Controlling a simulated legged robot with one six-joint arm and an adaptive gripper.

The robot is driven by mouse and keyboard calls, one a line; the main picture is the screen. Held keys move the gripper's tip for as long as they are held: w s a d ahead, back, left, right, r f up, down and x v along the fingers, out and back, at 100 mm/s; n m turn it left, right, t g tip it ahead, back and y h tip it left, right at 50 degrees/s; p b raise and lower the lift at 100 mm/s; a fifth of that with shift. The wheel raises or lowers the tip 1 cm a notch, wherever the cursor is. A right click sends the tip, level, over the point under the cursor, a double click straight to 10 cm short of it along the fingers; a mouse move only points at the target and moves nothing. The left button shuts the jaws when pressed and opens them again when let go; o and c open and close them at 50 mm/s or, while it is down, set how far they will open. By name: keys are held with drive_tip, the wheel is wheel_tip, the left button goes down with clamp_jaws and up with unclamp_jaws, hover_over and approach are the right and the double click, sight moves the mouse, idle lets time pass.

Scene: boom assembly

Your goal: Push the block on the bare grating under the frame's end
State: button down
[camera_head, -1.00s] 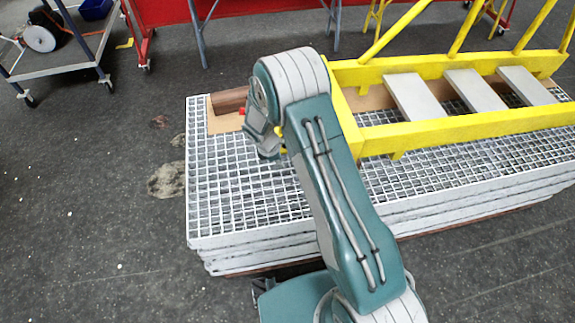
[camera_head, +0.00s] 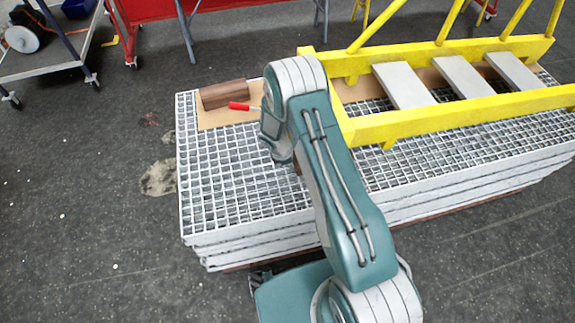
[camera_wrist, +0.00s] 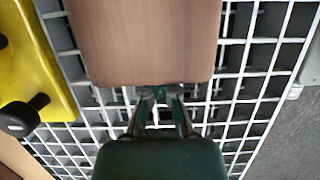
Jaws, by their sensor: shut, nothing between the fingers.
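In the wrist view, a brown wooden block (camera_wrist: 145,40) lies on the bare grating (camera_wrist: 232,110), close to my gripper's fingertips. My gripper (camera_wrist: 160,96) is shut and empty, with its tips at the block's near edge; I cannot tell whether they touch. The yellow frame (camera_wrist: 35,60) is left of the block and apart from it. In the head view, the frame's near end (camera_head: 322,85) is beyond and right of my arm. My arm hides the gripper and nearly all of this block there.
Another wooden block (camera_head: 223,94) lies on a tan board (camera_head: 212,119) at the stack's far left corner, with a red-handled tool (camera_head: 240,106) beside it. The grating left of my arm is clear. A cart (camera_head: 45,60) stands on the floor at the far left.

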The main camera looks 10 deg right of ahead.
drive_tip(key=shift+d, duration=0.1)
drive_tip(key=d, duration=0.3)
drive_tip(key=shift+d, duration=0.4)
drive_tip(key=shift+a, duration=0.15)
